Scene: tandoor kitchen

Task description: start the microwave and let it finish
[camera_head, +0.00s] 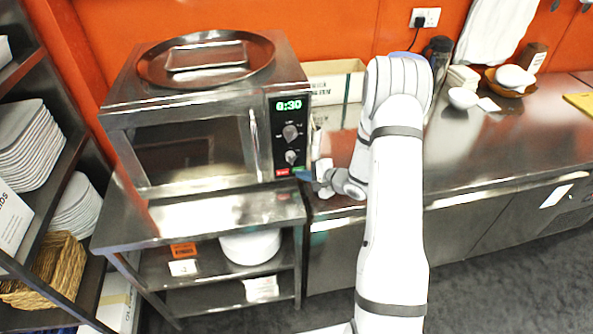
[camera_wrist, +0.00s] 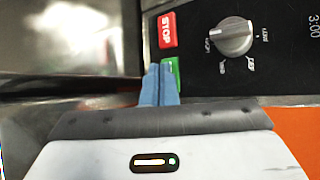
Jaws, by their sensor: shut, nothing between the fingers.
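The steel microwave (camera_head: 190,125) stands on a steel table at left, its door shut as far as I can see. Its lit green display (camera_head: 289,105) seems to read 0:30. Below the display are two knobs, then the red STOP button (camera_head: 282,172) and the green button (camera_head: 298,170). The wrist view shows STOP (camera_wrist: 167,30), the green button (camera_wrist: 172,72) and one knob (camera_wrist: 232,38). My gripper (camera_head: 305,176) is shut and empty, its blue fingertips (camera_wrist: 160,68) at the green button, partly covering it. I cannot tell whether they touch or press it.
A round tray (camera_head: 150,72) with a smaller rectangular tray lies on the microwave. A cardboard box (camera_head: 335,78) stands behind its right side. A steel counter (camera_head: 470,155) extends right, with bowls (camera_head: 463,98) at the back. A shelf with stacked plates (camera_head: 22,140) stands at far left.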

